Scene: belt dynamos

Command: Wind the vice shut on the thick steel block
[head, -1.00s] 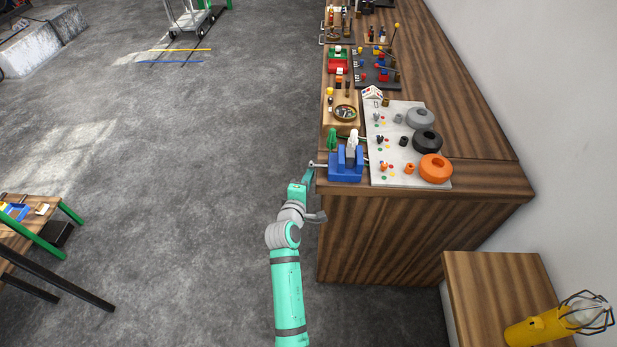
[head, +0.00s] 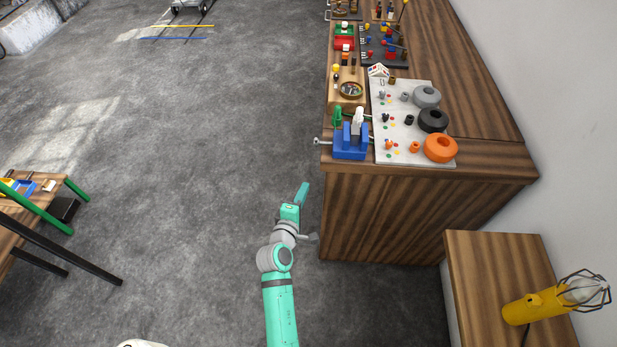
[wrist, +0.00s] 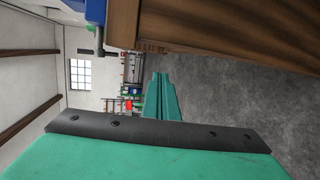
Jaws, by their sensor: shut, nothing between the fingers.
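The blue vice (head: 350,143) stands at the near left corner of the wooden bench. Its grey screw with the handle end (head: 318,141) sticks out to the left past the bench edge. Something pale (head: 357,119) stands up at the vice jaws; I cannot tell whether it is the steel block. In the wrist view a blue corner of the vice (wrist: 95,10) and the grey screw end (wrist: 98,48) show at the top. My gripper (head: 303,192) is shut and empty, over the floor, below and left of the vice and apart from it. Its green fingers also show in the wrist view (wrist: 160,95).
A pale board (head: 412,152) with orange, black and grey rings lies right of the vice. A wooden tray with a round dish (head: 351,90) is behind it. A lower cabinet (head: 480,270) bears a yellow lamp (head: 525,308).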

